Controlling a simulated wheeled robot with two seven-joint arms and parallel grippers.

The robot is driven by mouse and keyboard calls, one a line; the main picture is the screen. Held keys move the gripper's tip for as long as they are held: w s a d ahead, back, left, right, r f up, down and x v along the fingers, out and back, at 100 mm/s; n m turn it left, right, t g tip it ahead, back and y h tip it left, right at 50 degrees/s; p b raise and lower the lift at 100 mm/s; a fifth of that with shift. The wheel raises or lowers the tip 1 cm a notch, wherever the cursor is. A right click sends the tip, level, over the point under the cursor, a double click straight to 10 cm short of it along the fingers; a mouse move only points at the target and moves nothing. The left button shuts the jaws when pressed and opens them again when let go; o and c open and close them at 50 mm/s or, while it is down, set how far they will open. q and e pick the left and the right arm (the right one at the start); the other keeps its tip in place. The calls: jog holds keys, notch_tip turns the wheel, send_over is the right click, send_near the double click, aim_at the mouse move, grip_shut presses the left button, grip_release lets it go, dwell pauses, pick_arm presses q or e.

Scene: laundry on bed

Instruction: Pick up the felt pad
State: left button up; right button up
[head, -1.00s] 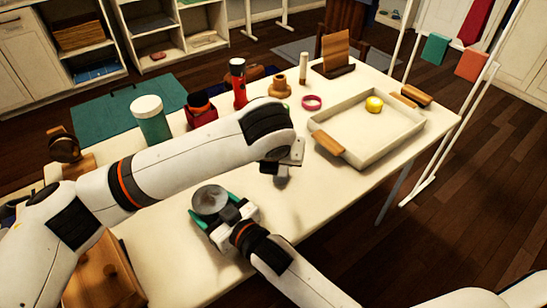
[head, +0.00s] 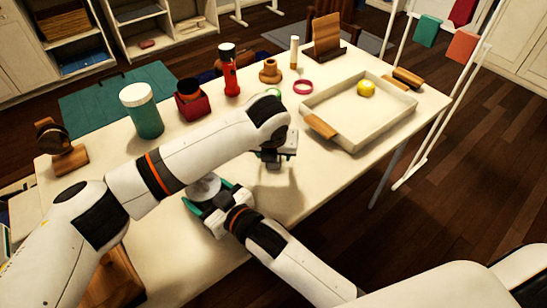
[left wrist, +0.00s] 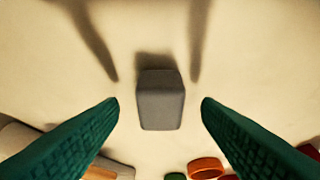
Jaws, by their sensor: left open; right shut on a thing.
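A grey block (left wrist: 160,100), which looks like the felt pad, sits on the table in the left wrist view. It lies midway between the two green fingers of my left gripper (left wrist: 160,108), which are open and apart from it. In the head view my left gripper (head: 275,160) is low over the middle of the table, and its arm and wrist hide much of the spot beneath. My right gripper (head: 207,197) is near the front edge of the table, shut on a round grey object (head: 203,186) partly hidden by the left arm.
A cream tray (head: 375,133) with a yellow item (head: 366,88) stands at the right. A wooden item (head: 62,147) stands at the left.

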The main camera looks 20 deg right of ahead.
pick_arm(q)
jog(key=shift+w+d+f, duration=0.1)
jog(key=shift+w+f, duration=0.15)
jog(key=shift+f, duration=0.45)
jog(key=c, duration=1.1)
jog(key=shift+r, duration=0.15)
notch_tip(320, 180, up, 10)
jog(key=shift+f, duration=0.1)
